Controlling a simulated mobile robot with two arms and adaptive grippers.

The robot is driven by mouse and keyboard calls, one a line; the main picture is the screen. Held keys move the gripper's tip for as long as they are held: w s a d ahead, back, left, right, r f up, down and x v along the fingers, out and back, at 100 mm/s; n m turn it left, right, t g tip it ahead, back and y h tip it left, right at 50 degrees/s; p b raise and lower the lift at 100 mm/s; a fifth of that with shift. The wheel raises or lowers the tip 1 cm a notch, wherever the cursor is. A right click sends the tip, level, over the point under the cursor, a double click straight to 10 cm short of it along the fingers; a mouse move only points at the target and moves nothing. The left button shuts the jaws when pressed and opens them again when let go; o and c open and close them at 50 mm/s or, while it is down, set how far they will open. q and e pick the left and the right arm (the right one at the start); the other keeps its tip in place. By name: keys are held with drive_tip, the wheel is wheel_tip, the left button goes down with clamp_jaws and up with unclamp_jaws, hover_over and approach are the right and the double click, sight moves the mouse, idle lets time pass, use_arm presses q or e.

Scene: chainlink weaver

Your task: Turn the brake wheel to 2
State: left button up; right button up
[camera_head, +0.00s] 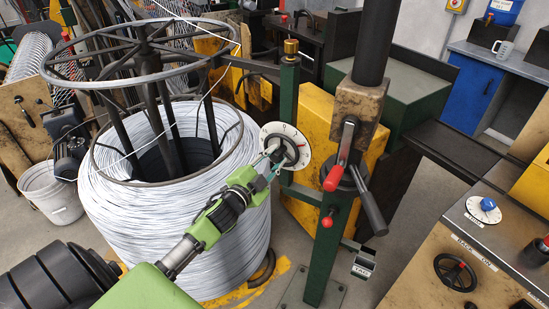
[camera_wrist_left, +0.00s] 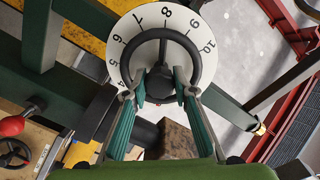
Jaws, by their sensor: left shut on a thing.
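The brake wheel (camera_head: 291,147) is a dark wheel in front of a white round dial (camera_head: 303,163), mounted on a green post beside the wire coil. In the left wrist view, the wheel's dark ring (camera_wrist_left: 205,68) stands in front of the dial (camera_wrist_left: 150,14), where numbers from about 5 to 10 show. The lower numbers are hidden or out of view. My left gripper (camera_wrist_left: 159,90) is shut on the wheel, its teal-padded fingers on either side of the dark hub. It also shows in the head view (camera_head: 272,155). I cannot tell the setting. My right gripper is not in view.
A large wire coil (camera_head: 225,205) on a black-topped reel stands left of the wheel. A red-knobbed lever (camera_head: 333,178) and a green post (camera_head: 322,250) stand close to its right. A control panel (camera_head: 450,245) is at the lower right, a bucket (camera_head: 52,195) at the left.

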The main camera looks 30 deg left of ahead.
use_arm(q)
drive_tip(key=o, duration=1.1)
drive_tip(key=shift+s, duration=0.2)
drive_tip(key=s, duration=1.1)
drive_tip(key=shift+s+d+r, duration=0.2)
drive_tip(key=shift+s+d, duration=0.1)
drive_tip(key=shift+d, duration=0.1)
